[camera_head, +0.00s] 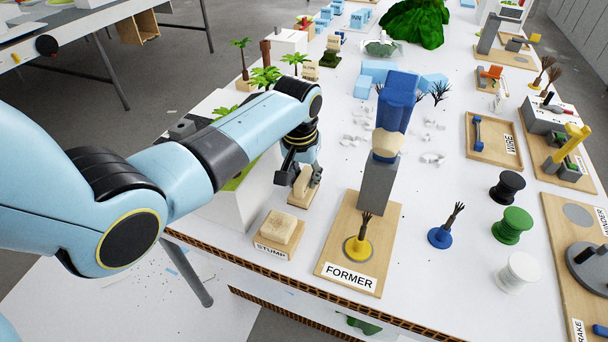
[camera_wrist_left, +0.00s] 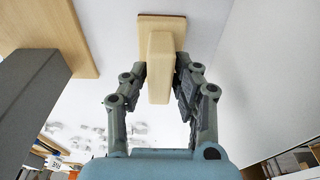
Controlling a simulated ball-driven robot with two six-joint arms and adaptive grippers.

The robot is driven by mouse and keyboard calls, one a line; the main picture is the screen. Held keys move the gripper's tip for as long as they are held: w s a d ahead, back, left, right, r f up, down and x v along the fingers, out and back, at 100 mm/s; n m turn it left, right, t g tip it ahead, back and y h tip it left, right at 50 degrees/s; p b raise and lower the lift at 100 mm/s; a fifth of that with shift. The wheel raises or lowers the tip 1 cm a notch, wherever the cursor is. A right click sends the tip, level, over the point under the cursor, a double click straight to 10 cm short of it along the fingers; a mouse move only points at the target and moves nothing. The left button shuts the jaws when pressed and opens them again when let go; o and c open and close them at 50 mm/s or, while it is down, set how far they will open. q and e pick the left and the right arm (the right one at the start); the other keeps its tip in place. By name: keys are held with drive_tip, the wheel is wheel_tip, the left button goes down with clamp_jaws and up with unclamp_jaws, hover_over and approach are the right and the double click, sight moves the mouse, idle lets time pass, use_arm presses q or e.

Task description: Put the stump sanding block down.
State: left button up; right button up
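The stump sanding block (camera_head: 303,187) is a pale wooden grip on a wider flat base. It sits between the fingers of my left gripper (camera_head: 303,176). In the left wrist view the block (camera_wrist_left: 160,68) fills the gap between the two fingertips (camera_wrist_left: 161,80), which press close on both sides. I cannot tell whether its base touches the table. A wooden board (camera_head: 268,248) labelled STUMP carries another pale block (camera_head: 282,230), just nearer the table's front edge than the held block. My right gripper does not show.
A FORMER board (camera_head: 336,252) with a grey post (camera_head: 377,185) stands close to the right. A white box (camera_head: 238,200) is close on the left. Palm trees (camera_head: 265,77) stand behind my arm. Spools (camera_head: 512,225) and a WIRE tray (camera_head: 490,150) lie farther right.

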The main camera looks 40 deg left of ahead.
sight(302, 180)
use_arm(q)
drive_tip(key=shift+o, duration=1.3)
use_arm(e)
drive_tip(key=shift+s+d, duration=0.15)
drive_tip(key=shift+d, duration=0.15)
use_arm(q)
drive_tip(key=shift+r, duration=0.15)
wheel_tip(302, 180, up, 12)
drive_tip(key=s+p, duration=0.1)
drive_tip(key=shift+s+d+p, duration=0.2)
drive_tip(key=shift+s+p, duration=0.15)
drive_tip(key=shift+p, duration=0.05)
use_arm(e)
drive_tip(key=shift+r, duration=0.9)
